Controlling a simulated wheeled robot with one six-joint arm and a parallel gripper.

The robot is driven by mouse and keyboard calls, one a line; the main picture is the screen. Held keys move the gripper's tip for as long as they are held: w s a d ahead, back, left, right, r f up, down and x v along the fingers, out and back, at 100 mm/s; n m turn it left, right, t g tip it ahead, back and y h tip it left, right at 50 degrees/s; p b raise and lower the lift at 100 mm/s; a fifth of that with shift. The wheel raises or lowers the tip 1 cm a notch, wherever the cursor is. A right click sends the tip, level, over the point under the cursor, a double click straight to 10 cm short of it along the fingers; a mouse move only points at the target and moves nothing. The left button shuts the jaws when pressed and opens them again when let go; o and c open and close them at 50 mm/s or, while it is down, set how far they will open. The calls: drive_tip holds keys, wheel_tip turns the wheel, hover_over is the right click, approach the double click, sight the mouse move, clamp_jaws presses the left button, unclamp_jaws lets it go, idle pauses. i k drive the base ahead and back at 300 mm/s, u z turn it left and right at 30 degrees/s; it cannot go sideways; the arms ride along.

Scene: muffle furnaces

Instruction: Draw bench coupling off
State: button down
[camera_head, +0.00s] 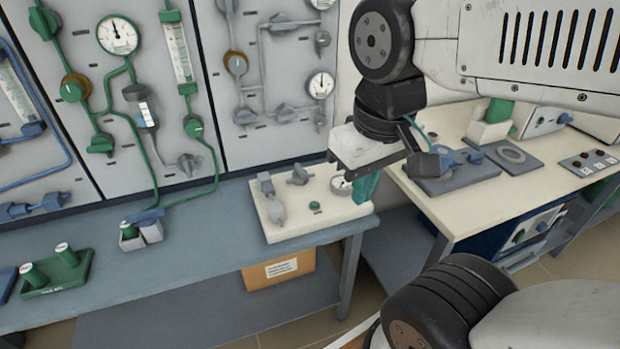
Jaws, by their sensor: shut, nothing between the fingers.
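A cream block (345,212) sits on the blue-grey bench (200,235), near its right end. A grey coupling-like fitting (272,201) stands at the left of the block's top. It may be the bench coupling, but no label on it can be read. A grey valve knob (299,175), a small gauge (341,186) and a green button (315,205) are also on the block.
Panels with gauges, valves and green tubing (130,80) rise behind the bench. A green holder (58,271) and a small grey box (141,234) stand to the left. A cream table (470,212) with equipment is at right. Bare bench lies left of the block.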

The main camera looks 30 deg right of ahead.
sight(269, 191)
drive_tip(key=z, duration=0.05)
drive_tip(key=k, duration=0.65)
drive_tip(key=u, duration=0.65)
drive_tip(key=i, duration=1)
drive_tip(key=z, duration=0.4)
